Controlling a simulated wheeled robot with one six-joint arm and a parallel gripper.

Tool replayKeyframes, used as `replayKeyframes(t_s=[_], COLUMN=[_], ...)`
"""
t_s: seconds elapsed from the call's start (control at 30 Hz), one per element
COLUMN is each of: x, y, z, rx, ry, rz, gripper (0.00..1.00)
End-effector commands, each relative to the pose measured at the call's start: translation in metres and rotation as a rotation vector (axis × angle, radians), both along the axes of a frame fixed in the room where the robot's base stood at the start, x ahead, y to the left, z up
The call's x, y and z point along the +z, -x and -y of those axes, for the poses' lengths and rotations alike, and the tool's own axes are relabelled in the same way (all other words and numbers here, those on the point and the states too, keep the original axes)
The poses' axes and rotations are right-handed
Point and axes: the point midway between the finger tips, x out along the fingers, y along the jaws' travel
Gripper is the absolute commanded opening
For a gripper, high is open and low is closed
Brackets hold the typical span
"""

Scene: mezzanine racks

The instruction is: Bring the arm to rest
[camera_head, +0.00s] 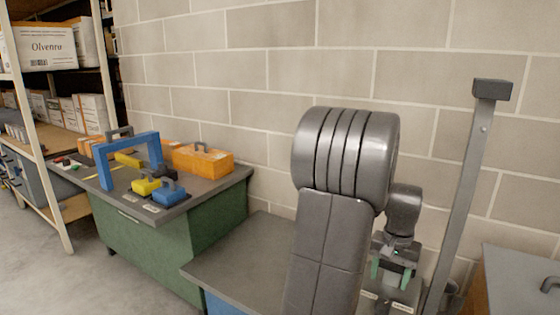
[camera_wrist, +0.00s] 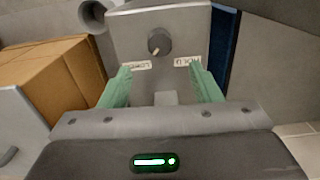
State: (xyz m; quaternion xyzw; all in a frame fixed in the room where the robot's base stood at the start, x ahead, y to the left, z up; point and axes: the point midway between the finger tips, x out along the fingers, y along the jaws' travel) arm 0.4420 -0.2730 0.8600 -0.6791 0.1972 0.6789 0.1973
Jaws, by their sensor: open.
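My arm (camera_head: 335,230) is raised and bent in front of the block wall, at the right of the middle in the head view. My gripper (camera_head: 390,273) hangs low beside it, pointing down over a grey control box. In the wrist view, my gripper (camera_wrist: 160,70) has its two green fingers apart with nothing between them. Beyond the fingertips is the grey control box (camera_wrist: 185,22) with a dark round knob (camera_wrist: 159,43) and two white labels, one reading HOLD. I cannot tell whether the fingers touch the box.
A green bench (camera_head: 165,245) at the left bears a blue frame (camera_head: 127,138), an orange box (camera_head: 202,160) and small blocks. A shelf rack with cartons stands far left. A grey post (camera_head: 465,190) rises right of my gripper. A brown carton (camera_wrist: 48,78) shows in the wrist view.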

Motion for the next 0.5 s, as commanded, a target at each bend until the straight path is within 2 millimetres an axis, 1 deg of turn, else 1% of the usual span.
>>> replayKeyframes(t_s=[0.03,0.17,0.2,0.5], x=[0.013,0.039,0.021,-0.041], y=[-0.001,0.0,0.001,0.001], z=[0.0,0.0,0.0,0.0], rx=[0.0,0.0,0.0,0.0], ry=[0.002,0.003,-0.003,-0.003], rz=[0.003,0.004,-0.004,-0.004], gripper=[0.58,0.58,0.58,0.58])
